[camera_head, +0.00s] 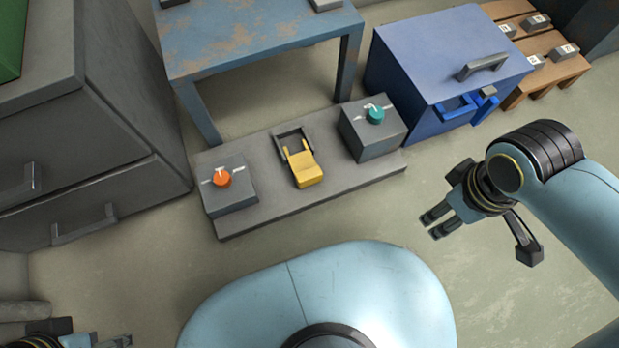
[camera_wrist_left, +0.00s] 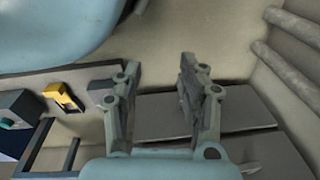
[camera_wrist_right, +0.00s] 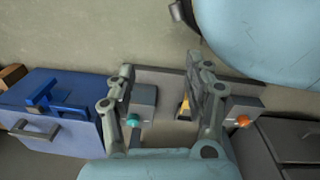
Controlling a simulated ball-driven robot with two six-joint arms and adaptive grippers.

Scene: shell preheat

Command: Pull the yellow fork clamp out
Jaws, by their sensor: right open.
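The yellow fork clamp (camera_head: 308,174) sits in a dark bracket (camera_head: 291,138) in the middle of a low grey plinth (camera_head: 281,204), its two prongs in the bracket. It also shows at the left in the left wrist view (camera_wrist_left: 60,94) and, mostly hidden behind a finger, in the right wrist view (camera_wrist_right: 184,108). My right gripper (camera_head: 434,226) is open and empty, to the right of the plinth and apart from the clamp. My left gripper (camera_wrist_left: 156,85) is open and empty, far from the clamp; only its tip area shows at the bottom left of the head view.
A grey box with an orange knob (camera_head: 222,177) and another with a teal knob (camera_head: 375,115) flank the clamp on the plinth. A worn blue table (camera_head: 250,40) stands behind. A blue cabinet (camera_head: 430,60) is at right, grey drawers (camera_head: 90,170) at left. Floor in front is clear.

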